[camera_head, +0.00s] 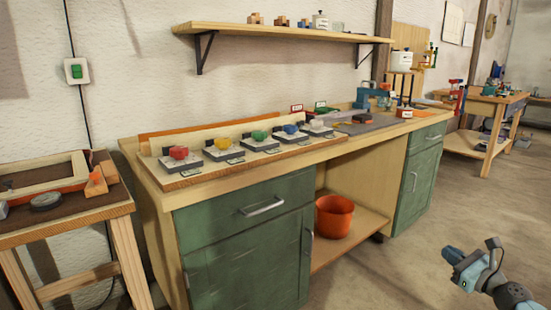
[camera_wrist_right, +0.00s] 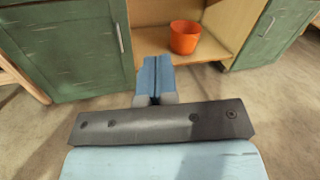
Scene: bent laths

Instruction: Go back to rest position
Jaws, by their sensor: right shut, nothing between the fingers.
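My right gripper (camera_head: 453,254) is at the lower right of the head view, over open floor in front of the workbench and apart from it. In the right wrist view its blue fingers (camera_wrist_right: 155,77) are pressed together with nothing between them. They point toward the open bay under the bench. My left gripper is in neither view.
The workbench (camera_head: 150,172) has green cabinets (camera_head: 243,250) and a board with several coloured knobs (camera_head: 179,153). An orange bucket (camera_head: 333,216) stands on its lower shelf. A small table (camera_head: 125,208) is at left, another bench (camera_head: 488,143) at back right. Floor at front right is clear.

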